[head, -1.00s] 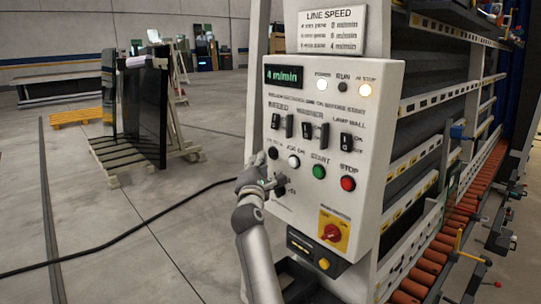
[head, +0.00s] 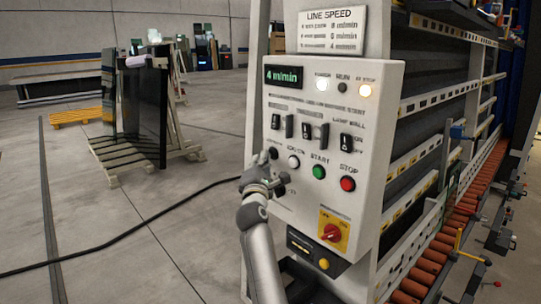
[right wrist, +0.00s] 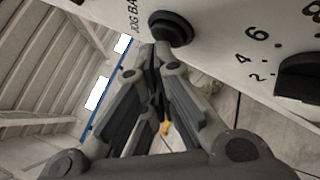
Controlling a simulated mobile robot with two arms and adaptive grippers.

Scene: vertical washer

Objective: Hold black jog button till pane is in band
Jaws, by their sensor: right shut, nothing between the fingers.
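The black jog button (head: 274,153) is at the left of the button row on the white control panel (head: 379,95). In the right wrist view the black button (right wrist: 171,27) stands out beside lettering that starts "JOG BA". My right gripper (head: 265,157) is shut and empty, with its fingertips at the button. In the right wrist view the closed tips (right wrist: 152,48) are at the button's lower left edge; I cannot tell whether they press it. My left gripper is not in view. I cannot clearly make out the pane or the band on the line.
White, green START (head: 319,171) and red STOP (head: 348,184) buttons sit right of the jog button. A black dial (right wrist: 300,76) is close to the gripper. The display (head: 283,77) reads 4 m/min. The orange roller conveyor (head: 432,257) runs at right.

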